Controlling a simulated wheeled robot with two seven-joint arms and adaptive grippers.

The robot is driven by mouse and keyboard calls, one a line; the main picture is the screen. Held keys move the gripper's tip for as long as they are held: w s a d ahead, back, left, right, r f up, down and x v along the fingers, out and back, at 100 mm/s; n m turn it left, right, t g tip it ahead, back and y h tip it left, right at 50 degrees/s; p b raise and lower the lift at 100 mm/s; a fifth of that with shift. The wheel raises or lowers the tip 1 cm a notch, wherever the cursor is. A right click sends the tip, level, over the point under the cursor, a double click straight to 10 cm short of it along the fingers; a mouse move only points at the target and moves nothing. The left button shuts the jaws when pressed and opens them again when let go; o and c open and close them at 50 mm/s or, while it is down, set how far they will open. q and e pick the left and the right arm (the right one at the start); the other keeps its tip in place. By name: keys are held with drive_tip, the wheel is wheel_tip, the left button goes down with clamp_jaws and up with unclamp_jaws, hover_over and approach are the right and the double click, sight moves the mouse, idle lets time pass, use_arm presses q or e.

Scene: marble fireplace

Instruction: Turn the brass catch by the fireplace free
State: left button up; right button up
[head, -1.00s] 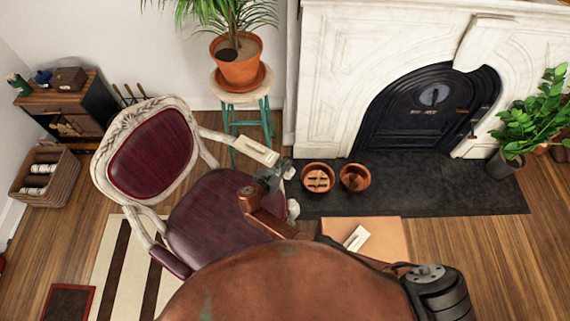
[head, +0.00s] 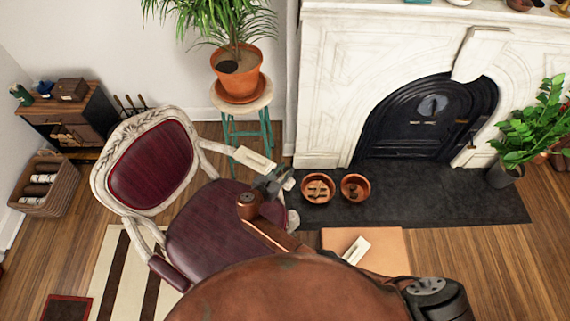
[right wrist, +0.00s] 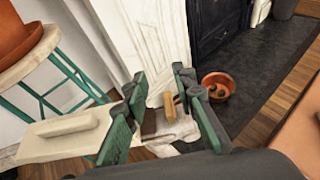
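The white marble fireplace (head: 330,80) stands at the right of the head view, with a dark arched front (head: 400,125). A small catch-like piece (head: 472,147) shows at the arch's right edge; its brass colour and setting are too small to tell. My right gripper (head: 272,183) is over the chair's arm end, left of and well apart from the fireplace front. In the right wrist view its green-padded fingers (right wrist: 160,105) are spread with a gap between them. A tan block (right wrist: 169,107) shows beyond the gap; I cannot tell what it is. My left gripper is not in view.
Two terracotta pots (head: 355,187) sit on the dark hearth (head: 430,195). A potted palm stands on a stool (head: 242,104). A leafy plant (head: 530,125) is right of the arch.

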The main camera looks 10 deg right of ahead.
wheel_tip(320, 180, up, 6)
drive_tip(key=shift+r, duration=0.1)
idle(0.7)
